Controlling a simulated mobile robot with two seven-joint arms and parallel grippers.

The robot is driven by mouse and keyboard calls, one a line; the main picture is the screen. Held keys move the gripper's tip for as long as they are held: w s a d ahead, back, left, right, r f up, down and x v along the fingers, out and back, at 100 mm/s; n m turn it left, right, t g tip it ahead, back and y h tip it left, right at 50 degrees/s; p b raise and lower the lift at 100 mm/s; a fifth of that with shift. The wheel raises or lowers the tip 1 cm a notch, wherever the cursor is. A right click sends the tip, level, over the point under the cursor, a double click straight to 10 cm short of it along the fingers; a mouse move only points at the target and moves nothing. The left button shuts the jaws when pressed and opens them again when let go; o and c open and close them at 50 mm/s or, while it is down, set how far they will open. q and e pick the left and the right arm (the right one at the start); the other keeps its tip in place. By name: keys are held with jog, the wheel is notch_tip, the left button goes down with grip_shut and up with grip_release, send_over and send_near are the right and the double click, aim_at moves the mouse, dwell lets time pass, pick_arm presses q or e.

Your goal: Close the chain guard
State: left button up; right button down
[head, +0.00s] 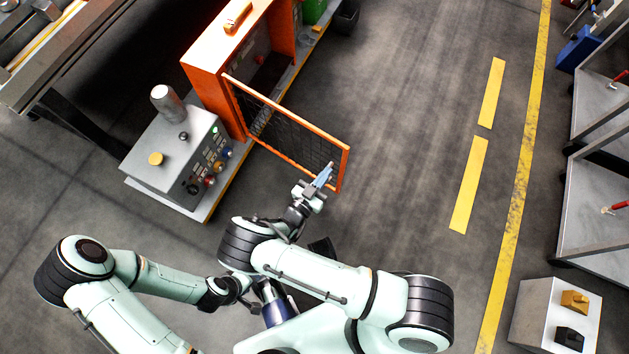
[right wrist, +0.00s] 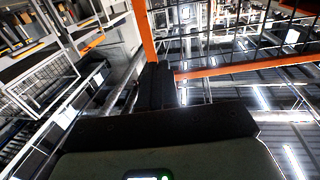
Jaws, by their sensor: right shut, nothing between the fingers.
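The chain guard (head: 300,135) is an orange-framed door with dark mesh. It stands swung open, out from the orange cabinet (head: 212,75), with the cabinet interior exposed. My right gripper (head: 327,172) is shut and empty, close to the guard's free lower corner; I cannot tell whether it touches the frame. In the right wrist view the dark fingers (right wrist: 155,85) are together beside the guard's orange bars (right wrist: 245,68), with mesh beyond. My left arm is folded low at the left, and its gripper is not clearly visible near my right arm.
Grey floor with yellow markings (head: 468,185) lies open to the right. Metal shelves (head: 595,230) and a white box (head: 545,315) stand at the far right.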

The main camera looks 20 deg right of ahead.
aim_at(339, 156)
jog(key=shift+x, duration=2.5)
jog(key=shift+d, duration=0.1)
